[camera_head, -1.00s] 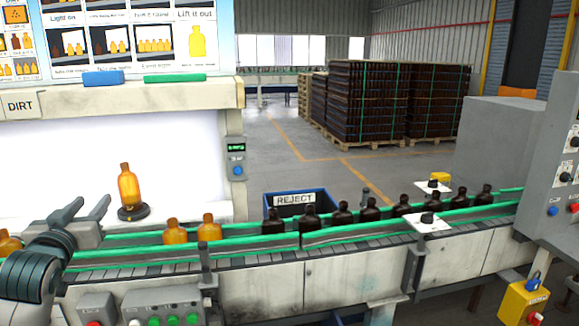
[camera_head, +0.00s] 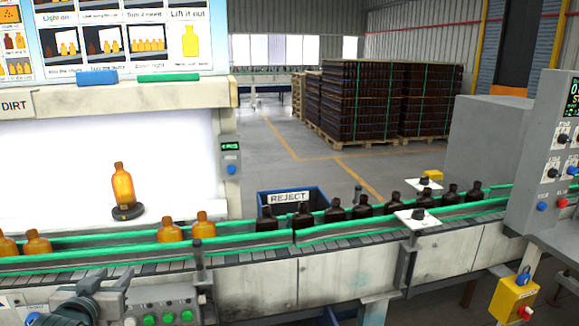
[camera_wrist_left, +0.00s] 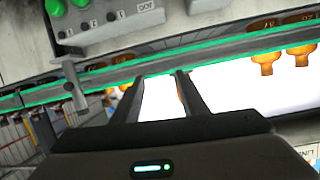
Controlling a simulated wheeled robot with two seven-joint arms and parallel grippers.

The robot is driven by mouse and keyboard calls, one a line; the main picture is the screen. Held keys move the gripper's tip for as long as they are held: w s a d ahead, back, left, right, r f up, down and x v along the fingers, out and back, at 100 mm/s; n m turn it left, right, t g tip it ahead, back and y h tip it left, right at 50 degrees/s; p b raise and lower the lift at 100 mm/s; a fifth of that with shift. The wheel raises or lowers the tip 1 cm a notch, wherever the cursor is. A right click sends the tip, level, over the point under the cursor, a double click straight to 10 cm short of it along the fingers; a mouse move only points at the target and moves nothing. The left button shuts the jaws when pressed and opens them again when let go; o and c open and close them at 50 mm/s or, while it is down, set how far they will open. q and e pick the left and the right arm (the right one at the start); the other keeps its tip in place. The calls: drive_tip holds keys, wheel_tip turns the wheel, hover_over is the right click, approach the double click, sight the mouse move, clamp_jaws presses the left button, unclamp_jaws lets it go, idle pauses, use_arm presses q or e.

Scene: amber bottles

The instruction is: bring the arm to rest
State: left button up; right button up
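My left gripper (camera_head: 112,279) is low at the bottom left of the head view, in front of the conveyor and over the button panel. In the left wrist view its two fingers (camera_wrist_left: 161,78) stand apart with nothing held between them. An amber bottle (camera_head: 122,186) stands upright on a small black round stand (camera_head: 127,212) in the lit white booth, well clear of the gripper. My right gripper is not in view.
The conveyor (camera_head: 255,287) with green rails crosses the view, carrying amber bottles (camera_head: 171,232) at left and several dark bottles (camera_head: 303,216) at right. A blue REJECT bin (camera_head: 262,200) stands behind it. The button panel (camera_head: 165,304) is close to my left gripper.

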use_arm(q)
drive_tip(key=s+d+f+m+g+h, duration=0.1)
drive_tip(key=s+d+f+g, duration=0.25)
drive_tip(key=s+f, duration=0.5)
drive_tip(key=s+d+f+m+g+h, duration=0.15)
drive_tip(key=s+d+f, duration=0.4)
drive_tip(key=f, duration=0.65)
drive_tip(key=s+d+f+g, duration=0.2)
drive_tip(key=s+d+f, duration=0.15)
drive_tip(key=s, duration=0.45)
drive_tip(key=s+d+f+g, duration=0.2)
drive_tip(key=s+f, duration=0.2)
drive_tip(key=s, duration=0.4)
drive_tip(key=s+d+f+g, duration=0.2)
drive_tip(key=s+d+f, duration=0.15)
drive_tip(key=s, duration=0.45)
wheel_tip(320, 180, down, 27)
drive_tip(key=g, duration=0.1)
drive_tip(key=s+a+f+m+g, duration=0.1)
drive_tip(key=s+a+f, duration=0.2)
drive_tip(key=s+f, duration=1.6)
drive_tip(key=shift+s+a+f, duration=0.2)
